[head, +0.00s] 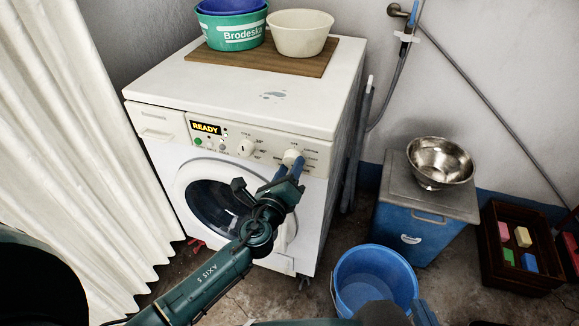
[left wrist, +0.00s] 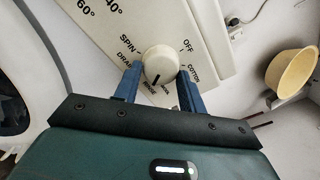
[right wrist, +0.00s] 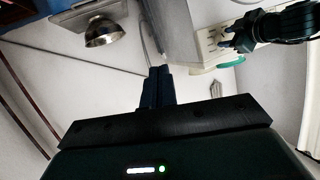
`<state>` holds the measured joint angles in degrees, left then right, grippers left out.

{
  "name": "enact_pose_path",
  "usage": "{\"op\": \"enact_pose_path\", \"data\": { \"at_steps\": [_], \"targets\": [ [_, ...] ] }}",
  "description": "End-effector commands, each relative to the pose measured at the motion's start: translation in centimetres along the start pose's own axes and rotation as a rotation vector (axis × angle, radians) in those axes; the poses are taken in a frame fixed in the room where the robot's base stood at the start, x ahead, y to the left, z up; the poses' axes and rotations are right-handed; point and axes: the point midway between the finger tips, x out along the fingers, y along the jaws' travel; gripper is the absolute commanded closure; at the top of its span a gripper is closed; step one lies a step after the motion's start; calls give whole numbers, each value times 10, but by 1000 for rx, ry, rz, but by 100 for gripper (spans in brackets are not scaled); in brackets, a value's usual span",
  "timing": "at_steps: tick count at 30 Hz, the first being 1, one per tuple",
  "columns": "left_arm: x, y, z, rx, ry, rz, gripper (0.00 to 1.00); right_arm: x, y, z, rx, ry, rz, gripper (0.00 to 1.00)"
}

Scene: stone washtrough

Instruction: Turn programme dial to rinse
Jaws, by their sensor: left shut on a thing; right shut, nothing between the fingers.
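The programme dial (head: 292,157) is a round cream knob at the right of the washing machine's (head: 270,100) control panel. In the left wrist view the dial (left wrist: 158,65) has a black pointer line facing the bottom of the picture, close to the RINSE label. SPIN, DRAIN, COTTON and OFF labels also ring it. My left gripper (head: 288,168) is shut on the dial, with one blue finger on each side in the left wrist view (left wrist: 158,82). My right gripper (right wrist: 159,72) is shut and empty, away from the panel.
A second knob (head: 246,148) and a lit READY display (head: 206,128) sit left of the dial. Basins (head: 301,40) stand on a board on top. A blue bucket (head: 374,280), a blue chest (head: 412,233) and a crate (head: 500,270) occupy the floor to the right.

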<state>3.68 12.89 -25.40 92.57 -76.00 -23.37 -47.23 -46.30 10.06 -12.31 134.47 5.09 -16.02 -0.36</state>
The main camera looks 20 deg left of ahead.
Motion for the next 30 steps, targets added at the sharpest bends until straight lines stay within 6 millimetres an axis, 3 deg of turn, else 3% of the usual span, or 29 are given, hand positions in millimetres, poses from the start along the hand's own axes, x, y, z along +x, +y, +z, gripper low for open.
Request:
{"op": "enact_pose_path", "data": {
  "at_steps": [12,28,29,30],
  "targets": [
    [0,0,0,170,0,-1,82,2,-1,4,6,-29,-3,100],
    [0,1,0,189,0,0,82,4,-1,1,6,-21,-4,100],
    [0,1,0,189,0,0,57,4,-1,1,6,-21,-4,100],
    [0,1,0,188,1,0,54,4,-1,1,6,-20,-4,100]
  ]
}}
